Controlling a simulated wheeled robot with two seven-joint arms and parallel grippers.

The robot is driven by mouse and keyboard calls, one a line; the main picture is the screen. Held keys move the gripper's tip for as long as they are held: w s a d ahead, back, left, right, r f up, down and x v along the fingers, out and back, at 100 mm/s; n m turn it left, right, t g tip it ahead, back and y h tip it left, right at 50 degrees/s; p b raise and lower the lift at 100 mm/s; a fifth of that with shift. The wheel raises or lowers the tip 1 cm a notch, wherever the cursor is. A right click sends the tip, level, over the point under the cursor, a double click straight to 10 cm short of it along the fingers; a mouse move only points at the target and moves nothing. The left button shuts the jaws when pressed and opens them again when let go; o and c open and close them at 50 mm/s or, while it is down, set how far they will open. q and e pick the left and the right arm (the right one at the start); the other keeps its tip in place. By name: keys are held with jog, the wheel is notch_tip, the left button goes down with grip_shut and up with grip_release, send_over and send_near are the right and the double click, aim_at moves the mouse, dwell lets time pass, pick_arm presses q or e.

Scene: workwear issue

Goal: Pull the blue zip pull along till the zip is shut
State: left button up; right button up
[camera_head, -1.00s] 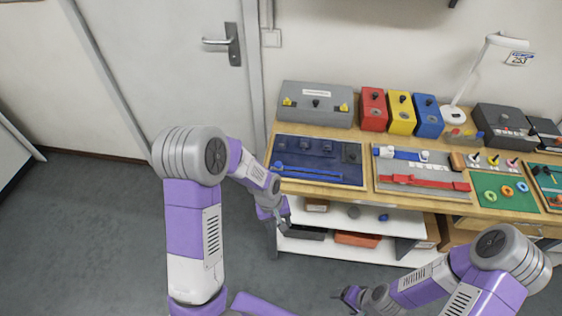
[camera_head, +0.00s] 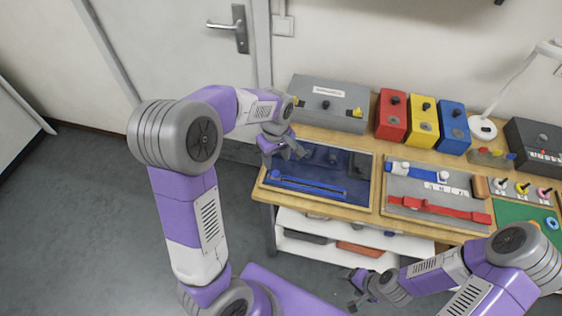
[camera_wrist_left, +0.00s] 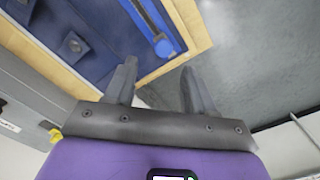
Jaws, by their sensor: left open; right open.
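The dark blue fabric panel (camera_head: 350,167) lies in a wooden frame at the left end of the bench. A blue zip (camera_head: 310,186) runs along its front part. The blue zip pull (camera_wrist_left: 164,47) shows in the left wrist view at the near end of the zip track (camera_wrist_left: 145,18), beyond my fingers and not between them. My left gripper (camera_head: 300,154) is open and empty over the panel's left part. It also shows in the left wrist view (camera_wrist_left: 158,72). My right gripper (camera_head: 353,290) is open and empty, low in front of the bench.
A grey box (camera_head: 328,104) stands behind the panel. Red (camera_head: 391,116), yellow (camera_head: 423,122) and blue (camera_head: 454,128) boxes stand to its right. A grey board with blue and red straps (camera_head: 438,208) lies right of the panel. A shelf (camera_head: 300,245) is below. Open floor lies left.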

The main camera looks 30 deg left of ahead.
aim_at(276, 173)
pick_arm(q)
jog(key=f, duration=0.4)
jog(key=f+b, duration=0.1)
jog(key=f, duration=0.1)
jog(key=shift+s, duration=0.35)
grip_shut()
